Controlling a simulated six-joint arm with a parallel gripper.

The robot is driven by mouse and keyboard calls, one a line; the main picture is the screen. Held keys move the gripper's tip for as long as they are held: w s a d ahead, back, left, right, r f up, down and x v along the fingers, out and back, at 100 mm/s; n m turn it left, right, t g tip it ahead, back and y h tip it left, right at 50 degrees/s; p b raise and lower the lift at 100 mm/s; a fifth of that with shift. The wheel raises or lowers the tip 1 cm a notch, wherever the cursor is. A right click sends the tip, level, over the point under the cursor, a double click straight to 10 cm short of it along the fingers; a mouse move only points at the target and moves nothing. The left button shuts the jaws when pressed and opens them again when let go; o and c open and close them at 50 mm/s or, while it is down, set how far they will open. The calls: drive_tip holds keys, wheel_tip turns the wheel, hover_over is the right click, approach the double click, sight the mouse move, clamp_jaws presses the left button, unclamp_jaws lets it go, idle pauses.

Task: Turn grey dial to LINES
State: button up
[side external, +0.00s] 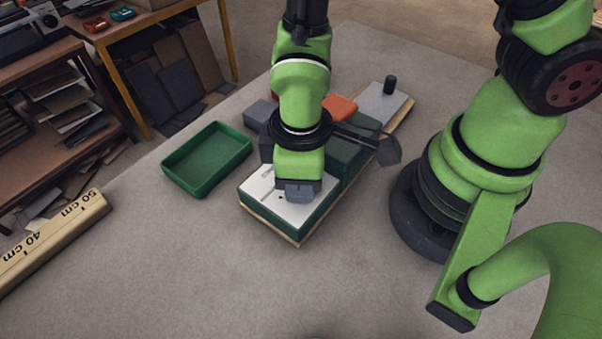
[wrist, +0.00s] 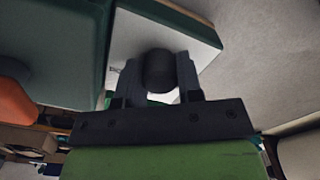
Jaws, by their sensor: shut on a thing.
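The dial (wrist: 160,72) shows in the wrist view as a dark grey round knob standing on a white panel (wrist: 205,38). My gripper (wrist: 157,62) has one finger on each side of the dial and is shut on it. In the side view my gripper (side external: 298,190) points down over the white panel (side external: 262,193), at the near end of a dark green box on a wooden base. There the gripper hides the dial. Small dark marks show on the panel, but I cannot read the lettering or see where the dial points.
An empty green tray (side external: 207,158) lies left of the box. Behind my arm are an orange block (side external: 341,107) and a light grey plate with a black knob (side external: 389,85). A wooden ruler (side external: 52,236) lies at the left.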

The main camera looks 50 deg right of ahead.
idle(0.3)
drive_tip(key=o, duration=0.9)
wheel_tip(320, 180, up, 10)
